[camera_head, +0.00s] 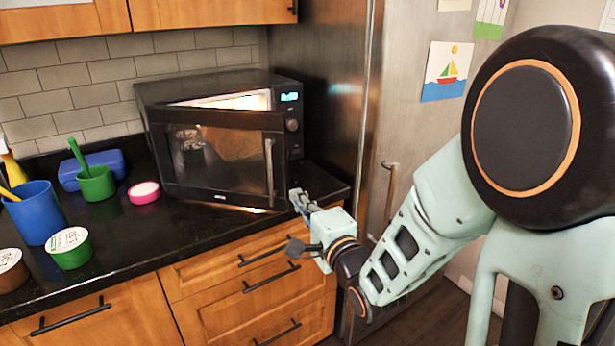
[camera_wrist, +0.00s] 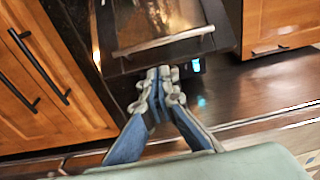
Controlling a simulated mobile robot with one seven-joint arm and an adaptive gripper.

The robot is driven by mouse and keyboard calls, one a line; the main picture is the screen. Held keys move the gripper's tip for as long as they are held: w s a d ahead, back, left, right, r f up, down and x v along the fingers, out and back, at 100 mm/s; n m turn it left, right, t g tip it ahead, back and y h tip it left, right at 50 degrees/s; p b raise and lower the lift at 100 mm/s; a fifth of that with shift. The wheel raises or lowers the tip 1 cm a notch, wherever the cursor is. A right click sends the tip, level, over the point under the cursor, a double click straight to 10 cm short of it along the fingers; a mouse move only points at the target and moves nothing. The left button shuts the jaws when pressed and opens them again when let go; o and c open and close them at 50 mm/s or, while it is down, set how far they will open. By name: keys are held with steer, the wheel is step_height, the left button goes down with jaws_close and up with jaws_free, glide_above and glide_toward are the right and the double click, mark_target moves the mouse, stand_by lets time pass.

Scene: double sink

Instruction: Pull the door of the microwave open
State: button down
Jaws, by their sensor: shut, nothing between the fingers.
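The black microwave (camera_head: 218,90) stands on the counter against the tiled wall. Its door (camera_head: 222,155) is ajar, with a gap at the top where the lit interior shows. The door's vertical metal handle (camera_head: 269,172) is on its right side. My gripper (camera_head: 299,199) is in front of the counter edge, below and right of the handle, apart from it. In the wrist view my gripper (camera_wrist: 158,75) is shut and empty, with the door (camera_wrist: 155,25) and handle (camera_wrist: 165,41) ahead of it.
A blue cup (camera_head: 34,212), green cup (camera_head: 97,184), pink-rimmed round item (camera_head: 144,192) and green tub (camera_head: 70,248) stand left of the microwave. A tall metal fridge (camera_head: 340,100) stands close on the right. Drawers with black handles (camera_head: 271,279) are below the counter.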

glide_toward(275, 170)
steer(key=x, duration=0.5)
steer(key=shift+w+f, duration=0.1)
steer(key=shift+w, duration=0.1)
steer(key=shift+s+a, duration=0.1)
steer(key=shift+s, duration=0.1)
